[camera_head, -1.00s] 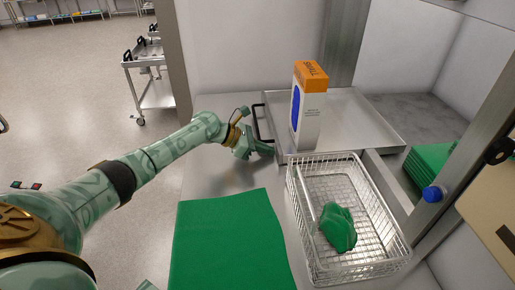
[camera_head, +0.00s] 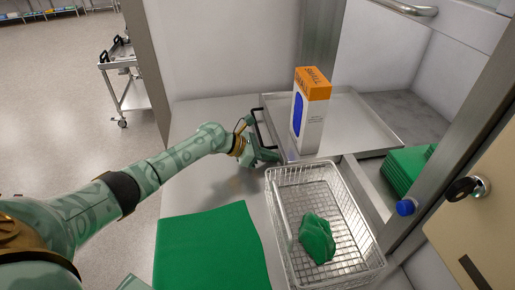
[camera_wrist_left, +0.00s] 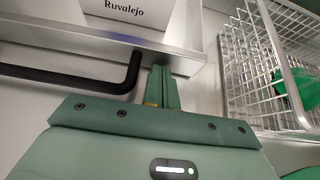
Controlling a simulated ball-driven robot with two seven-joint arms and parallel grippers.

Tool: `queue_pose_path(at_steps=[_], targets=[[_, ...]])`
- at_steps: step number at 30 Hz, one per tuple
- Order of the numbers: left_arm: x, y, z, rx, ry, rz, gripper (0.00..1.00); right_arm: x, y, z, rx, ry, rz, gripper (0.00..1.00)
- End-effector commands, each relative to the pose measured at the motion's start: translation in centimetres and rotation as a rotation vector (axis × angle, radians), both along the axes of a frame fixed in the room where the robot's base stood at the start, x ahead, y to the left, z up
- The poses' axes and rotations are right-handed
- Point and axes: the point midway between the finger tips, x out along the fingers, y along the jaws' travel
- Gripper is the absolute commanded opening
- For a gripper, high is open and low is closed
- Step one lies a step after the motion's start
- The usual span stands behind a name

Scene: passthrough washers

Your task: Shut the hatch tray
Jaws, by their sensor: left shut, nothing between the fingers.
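The hatch tray (camera_head: 360,118) is a shallow metal tray lying across the hatch opening, with a black bar handle (camera_head: 257,130) on its left end. A white, orange and blue box (camera_head: 312,112) stands upright on it. My left gripper (camera_head: 268,156) is shut and empty at the tray's left end, beside the handle's near end. In the left wrist view its fingertips (camera_wrist_left: 162,88) reach the tray's metal rim (camera_wrist_left: 100,38), just right of the handle (camera_wrist_left: 95,84); they look in contact. My right gripper is not in view.
A wire basket (camera_head: 278,215) holding a green crumpled item (camera_head: 317,238) stands close in front of the tray. A green sheet (camera_head: 210,250) lies at the front left. Folded green cloths (camera_head: 408,168) and a blue knob (camera_head: 406,207) are at the right.

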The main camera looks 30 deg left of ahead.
Motion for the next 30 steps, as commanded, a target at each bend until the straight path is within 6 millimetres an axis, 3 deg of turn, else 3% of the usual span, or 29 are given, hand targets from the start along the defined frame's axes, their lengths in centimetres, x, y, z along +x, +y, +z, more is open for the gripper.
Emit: queue_pose_path(at_steps=[11,21,30], targets=[[4.0,-5.9,-0.3,-0.002,-0.001,-0.001,0.00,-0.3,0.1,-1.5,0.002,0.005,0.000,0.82],[7.7,-11.0,-0.6,-0.001,0.000,-0.002,0.00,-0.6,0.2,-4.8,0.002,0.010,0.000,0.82],[10.1,-14.0,-0.5,-0.001,0.001,-0.001,0.00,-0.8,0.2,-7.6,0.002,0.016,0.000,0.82]])
